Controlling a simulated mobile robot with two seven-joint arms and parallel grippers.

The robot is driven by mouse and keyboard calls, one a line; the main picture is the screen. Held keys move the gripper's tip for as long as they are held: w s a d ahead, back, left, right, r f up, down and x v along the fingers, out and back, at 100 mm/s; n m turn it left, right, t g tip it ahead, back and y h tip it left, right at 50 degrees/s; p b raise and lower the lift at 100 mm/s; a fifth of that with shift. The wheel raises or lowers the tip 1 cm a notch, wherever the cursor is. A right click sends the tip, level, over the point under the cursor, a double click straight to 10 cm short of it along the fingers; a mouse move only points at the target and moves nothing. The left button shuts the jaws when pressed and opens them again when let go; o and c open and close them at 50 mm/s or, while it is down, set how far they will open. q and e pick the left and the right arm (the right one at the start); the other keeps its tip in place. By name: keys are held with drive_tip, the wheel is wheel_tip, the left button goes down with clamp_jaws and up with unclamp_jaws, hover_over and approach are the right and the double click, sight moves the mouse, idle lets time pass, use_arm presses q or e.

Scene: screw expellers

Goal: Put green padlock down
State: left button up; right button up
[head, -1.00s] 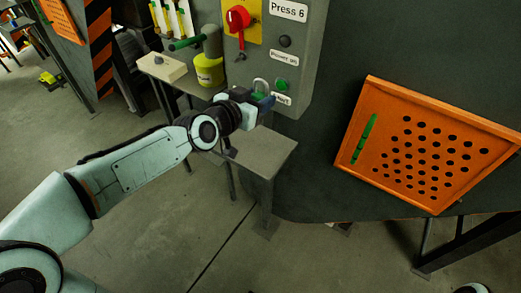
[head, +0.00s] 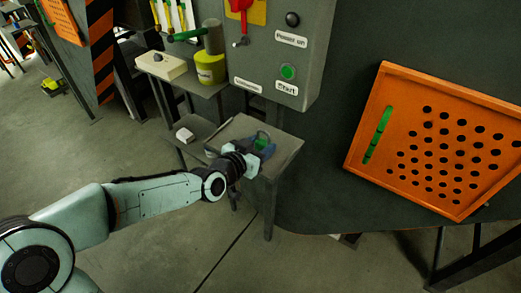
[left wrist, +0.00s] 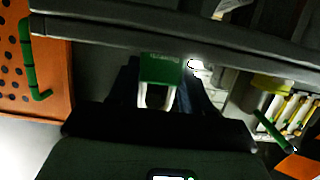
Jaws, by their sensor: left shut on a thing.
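The green padlock (head: 261,144) is between the fingers of my left gripper (head: 260,151), at the small grey table (head: 285,150) in the head view. Its shackle points up there. In the left wrist view the padlock's green body (left wrist: 160,68) and pale shackle show between the dark fingers of my left gripper (left wrist: 163,90), which is shut on it. I cannot tell whether the padlock touches the tabletop. My right gripper is not in view.
A grey control box (head: 268,60) with a red switch and green button is above the table. A yellow container (head: 210,68) and cream block (head: 161,65) stand on a stand behind. An orange perforated panel (head: 440,140) is at right.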

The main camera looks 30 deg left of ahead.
use_arm(q)
drive_tip(key=shift+f, duration=0.15)
drive_tip(key=shift+f, duration=0.2)
drive_tip(key=o, duration=1.1)
drive_tip(key=shift+r, duration=0.1)
drive_tip(key=shift+r, duration=0.3)
drive_tip(key=p+v, duration=0.2)
drive_tip(key=v, duration=0.9)
drive_tip(key=shift+s+p, duration=0.3)
drive_tip(key=shift+s, duration=0.15)
drive_tip(key=shift+a, duration=0.1)
